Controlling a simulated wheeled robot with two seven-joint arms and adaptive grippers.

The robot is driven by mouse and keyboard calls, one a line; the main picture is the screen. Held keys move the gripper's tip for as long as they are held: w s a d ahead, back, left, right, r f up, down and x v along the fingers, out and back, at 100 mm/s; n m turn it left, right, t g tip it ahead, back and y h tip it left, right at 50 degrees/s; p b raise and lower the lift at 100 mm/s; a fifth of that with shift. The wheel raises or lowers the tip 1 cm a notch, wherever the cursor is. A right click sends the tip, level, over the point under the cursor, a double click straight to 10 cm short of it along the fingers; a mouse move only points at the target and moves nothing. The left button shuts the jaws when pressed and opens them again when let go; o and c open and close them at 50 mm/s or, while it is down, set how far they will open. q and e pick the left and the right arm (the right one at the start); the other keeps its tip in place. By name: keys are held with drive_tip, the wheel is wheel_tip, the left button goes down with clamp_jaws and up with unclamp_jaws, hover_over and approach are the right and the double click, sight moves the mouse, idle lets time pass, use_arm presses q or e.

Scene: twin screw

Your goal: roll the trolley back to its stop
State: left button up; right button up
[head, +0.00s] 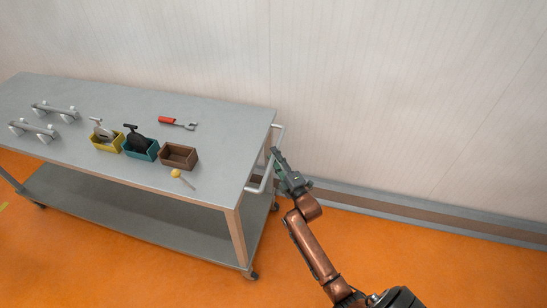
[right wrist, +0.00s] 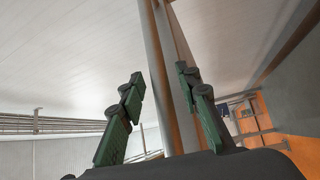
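The trolley (head: 120,174) is a grey two-shelf metal cart on castors along the pale wall in the head view. Its pale tubular handle (head: 281,132) sticks out from the right end. My right gripper (head: 277,155) is at this handle, its arm coming from the lower right. In the right wrist view the green-padded fingers (right wrist: 160,90) stand apart, with the handle bar (right wrist: 160,75) running between them. A gap shows between the left finger and the bar; contact on the right side is unclear. My left gripper is not in view. No stop can be made out.
The trolley top carries yellow (head: 106,145), teal (head: 141,151) and brown (head: 179,157) bins, a red-handled tool (head: 177,123), a yellow-headed piece (head: 178,174) and two grey bar-shaped fixtures (head: 34,131). A grey skirting rail (head: 400,213) follows the wall. Orange floor (head: 440,260) is clear at right.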

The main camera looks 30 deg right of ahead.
drive_tip(key=shift+w, duration=0.25)
drive_tip(key=shift+c, duration=0.2)
clamp_jaws()
idle(0.4)
